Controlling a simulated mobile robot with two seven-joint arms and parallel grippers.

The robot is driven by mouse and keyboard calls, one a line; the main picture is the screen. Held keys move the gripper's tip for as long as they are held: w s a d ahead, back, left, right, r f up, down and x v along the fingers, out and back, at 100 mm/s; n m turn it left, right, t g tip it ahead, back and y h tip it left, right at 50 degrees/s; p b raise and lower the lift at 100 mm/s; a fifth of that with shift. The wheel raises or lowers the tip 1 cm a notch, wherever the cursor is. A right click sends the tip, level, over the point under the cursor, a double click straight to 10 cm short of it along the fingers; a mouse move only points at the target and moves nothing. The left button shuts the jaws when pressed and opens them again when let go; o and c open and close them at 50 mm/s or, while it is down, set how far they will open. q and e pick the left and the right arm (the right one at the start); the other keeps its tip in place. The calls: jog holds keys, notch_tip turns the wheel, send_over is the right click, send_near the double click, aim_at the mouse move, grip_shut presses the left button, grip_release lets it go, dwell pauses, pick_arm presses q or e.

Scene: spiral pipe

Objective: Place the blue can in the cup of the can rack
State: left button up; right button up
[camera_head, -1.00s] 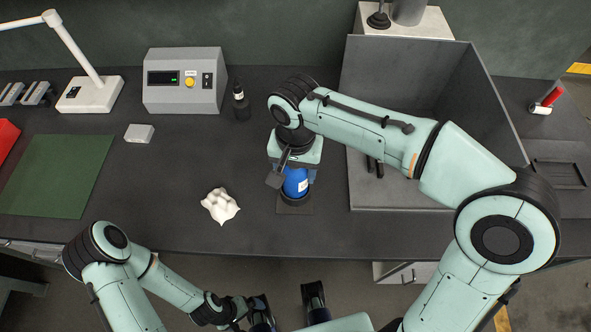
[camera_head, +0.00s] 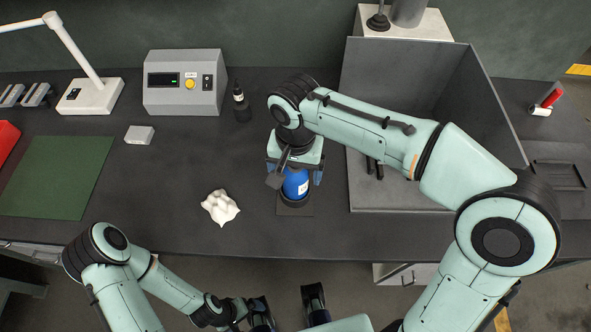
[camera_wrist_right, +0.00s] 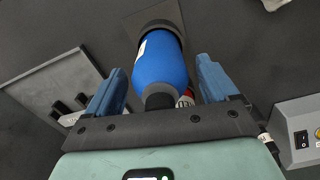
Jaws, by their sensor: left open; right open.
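The blue can (camera_head: 296,186) stands in the dark round cup of the can rack (camera_head: 295,203), near the front edge of the bench. In the right wrist view the blue can (camera_wrist_right: 160,65) has its lower end inside the black cup (camera_wrist_right: 159,25). My right gripper (camera_head: 297,179) is open, with one blue finger on each side of the can. The right wrist view shows gaps between both fingers and the can. My left gripper (camera_head: 288,308) is open and empty below the front edge of the bench. The far side of the cup is hidden.
A white lumpy object (camera_head: 220,207) lies left of the rack. A dark bottle (camera_head: 241,102) stands behind. A control box (camera_head: 184,82) is at the back. The bench between the green mat (camera_head: 55,176) and white lump is clear.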

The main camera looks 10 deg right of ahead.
notch_tip(320, 180, up, 11)
jog(key=shift+r+p, duration=0.1)
jog(key=shift+p, duration=1.05)
